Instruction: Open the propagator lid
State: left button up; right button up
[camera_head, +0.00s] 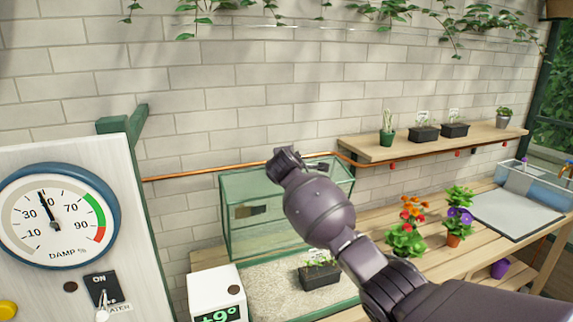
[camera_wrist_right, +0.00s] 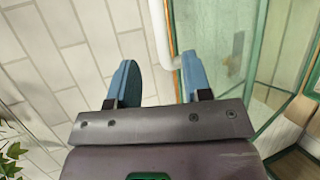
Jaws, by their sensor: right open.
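The propagator stands against the brick wall in the head view. Its glass lid (camera_head: 238,232) with a green frame is raised, standing up at the back of the gravel-filled base (camera_head: 262,276). My right gripper (camera_head: 288,158) is at the lid's upper edge, its fingers mostly hidden by the wrist. In the wrist view my right gripper (camera_wrist_right: 157,78) has blue fingers spread apart. A white bar (camera_wrist_right: 159,32) runs beside the lid's green edge (camera_wrist_right: 178,38) and ends near the right finger; I cannot tell whether they touch. My left gripper is out of view.
A dark pot with seedlings (camera_head: 320,273) sits on the gravel. A damp gauge panel (camera_head: 75,170) and a white display box (camera_head: 215,288) stand left. Flowers (camera_head: 408,238) stand on the slatted bench right of my arm. A shelf (camera_head: 440,142) holds several pots. A copper pipe (camera_head: 190,174) crosses the wall.

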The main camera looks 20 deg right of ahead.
jog(key=shift+s+a+r, duration=0.2)
jog(key=shift+s, duration=0.3)
jog(key=a+r+m+t+y, duration=0.3)
jog(key=a+r, duration=0.2)
jog(key=r, duration=0.1)
jog(key=s+a+f+m+t+y, duration=0.1)
jog(key=s+f+m+y, duration=0.1)
jog(key=s, duration=0.2)
jog(key=s+d+f+m+g, duration=0.2)
jog(key=s+d+f+m, duration=0.1)
jog(key=s+f, duration=1.1)
jog(key=s+d+f+m+g+b, duration=0.1)
jog(key=s+d+f+m+g, duration=0.1)
jog(key=s+f, duration=1.2)
jog(key=s+d+f+m+g+b, duration=0.1)
jog(key=s+d+f+m, duration=0.3)
jog(key=s+f, duration=1.1)
jog(key=s+d+g, duration=0.1)
jog(key=s, duration=0.3)
jog(key=shift+m+h, duration=0.3)
